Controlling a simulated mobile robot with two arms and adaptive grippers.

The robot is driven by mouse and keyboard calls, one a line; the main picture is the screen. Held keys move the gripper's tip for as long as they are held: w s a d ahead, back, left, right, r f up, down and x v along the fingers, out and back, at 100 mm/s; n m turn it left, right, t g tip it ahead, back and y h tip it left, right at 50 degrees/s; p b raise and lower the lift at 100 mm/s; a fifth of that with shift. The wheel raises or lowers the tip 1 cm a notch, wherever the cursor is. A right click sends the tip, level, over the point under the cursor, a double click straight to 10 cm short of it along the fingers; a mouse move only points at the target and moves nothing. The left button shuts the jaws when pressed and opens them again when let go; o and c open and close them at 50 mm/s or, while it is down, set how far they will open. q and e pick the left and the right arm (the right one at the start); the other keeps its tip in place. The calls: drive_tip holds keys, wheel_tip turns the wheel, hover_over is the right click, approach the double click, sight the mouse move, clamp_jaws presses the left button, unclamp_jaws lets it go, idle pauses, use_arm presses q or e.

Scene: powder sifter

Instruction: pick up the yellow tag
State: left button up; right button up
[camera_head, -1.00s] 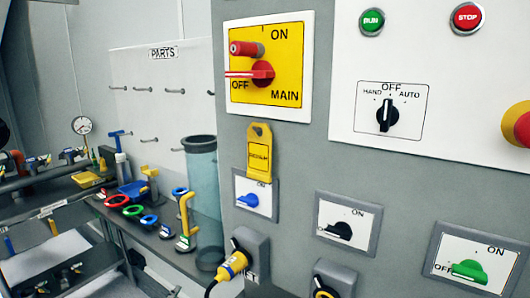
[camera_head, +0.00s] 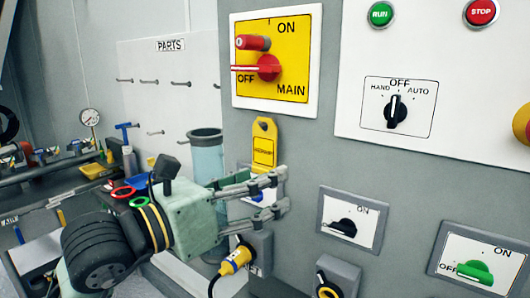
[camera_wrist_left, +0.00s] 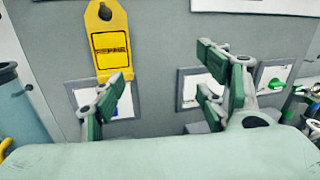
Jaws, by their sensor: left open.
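The yellow tag (camera_head: 264,146) hangs on the grey panel below the yellow main switch, with dark lettering on its face. It also shows in the left wrist view (camera_wrist_left: 107,42), upright and a little left of the middle. My left gripper (camera_head: 281,190) is open and empty in front of the panel, just below the tag. In the left wrist view its left finger overlaps the tag's lower edge, and its right finger is to the right of the tag. I cannot tell whether any finger touches it. My right gripper is not in view.
The red main switch handle (camera_head: 268,67) juts out above the tag. A blue switch partly hides behind my left gripper. A yellow plug (camera_head: 235,260) with a cable sits below. Black (camera_head: 344,228) and green (camera_head: 475,272) switches are to the right. A bluish cylinder (camera_head: 205,155) stands left of the panel.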

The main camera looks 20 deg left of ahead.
sight(263, 154)
use_arm(q)
drive_tip(key=w+a+r+n+t+y, duration=0.1)
drive_tip(key=w+a+n+t+y, duration=0.1)
drive_tip(key=a+y, duration=0.25)
drive_tip(key=shift+h, duration=0.35)
drive_tip(key=p+x, duration=0.2)
drive_tip(key=x, duration=0.1)
drive_tip(key=p+x, duration=0.2)
drive_tip(key=x, duration=0.1)
drive_tip(key=shift+a+r, duration=0.25)
drive_tip(key=shift+w+d+p, duration=0.15)
drive_tip(key=shift+w+p, duration=0.15)
drive_tip(key=shift+w, duration=0.1)
drive_tip(key=shift+w+d+f, duration=0.1)
drive_tip(key=shift+w+f, duration=0.1)
drive_tip(key=shift+w, duration=0.05)
drive_tip(key=shift+c, duration=0.3)
drive_tip(key=c, duration=1)
